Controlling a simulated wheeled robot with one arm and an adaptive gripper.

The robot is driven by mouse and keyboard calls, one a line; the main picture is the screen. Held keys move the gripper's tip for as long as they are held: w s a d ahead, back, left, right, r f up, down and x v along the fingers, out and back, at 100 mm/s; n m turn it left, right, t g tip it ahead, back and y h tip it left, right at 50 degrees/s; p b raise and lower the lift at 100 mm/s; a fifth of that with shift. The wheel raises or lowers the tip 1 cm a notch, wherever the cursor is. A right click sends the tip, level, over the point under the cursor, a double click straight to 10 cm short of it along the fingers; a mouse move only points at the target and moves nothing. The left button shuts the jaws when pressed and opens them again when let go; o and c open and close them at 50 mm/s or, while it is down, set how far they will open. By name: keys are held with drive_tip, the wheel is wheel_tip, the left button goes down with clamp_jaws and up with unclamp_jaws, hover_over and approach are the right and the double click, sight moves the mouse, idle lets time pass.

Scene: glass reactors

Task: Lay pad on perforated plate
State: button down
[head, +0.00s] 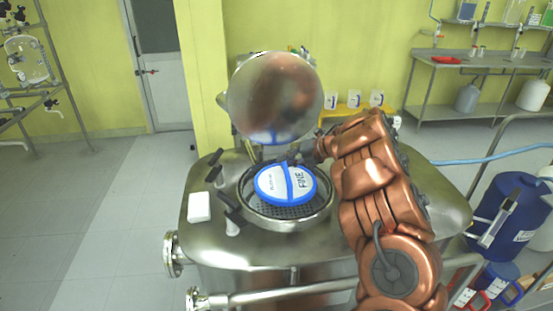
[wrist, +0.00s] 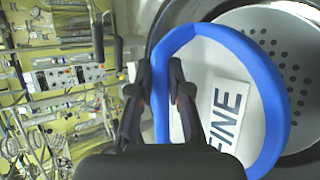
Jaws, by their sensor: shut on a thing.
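The pad (head: 271,185) is a round white disc with a blue rim, a blue strip across it and the word FINE; it also shows in the wrist view (wrist: 258,112).
The steel vessel top (head: 390,228) surrounds the opening. A round shiny lid (head: 275,95) stands open behind it. Black-handled clamps (head: 232,225) and a white block (head: 199,207) are at the left. A blue drum (head: 508,212) stands at the right.

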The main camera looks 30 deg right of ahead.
sight(309, 177)
drive_tip(key=shift+w+f, duration=0.25)
drive_tip(key=shift+f, duration=0.25)
drive_tip(key=shift+f+b, duration=0.95)
drive_tip(key=shift+f, duration=2.25)
drive_tip(key=shift+s+a+f+b, duration=0.1)
drive_tip(key=shift+a+f+b, duration=0.05)
drive_tip(key=shift+f+b, duration=0.9)
drive_tip(key=c, duration=1)
unclamp_jaws()
drive_tip(key=shift+f, duration=0.1)
drive_tip(key=shift+c, duration=0.2)
drive_tip(key=shift+v, duration=4.05)
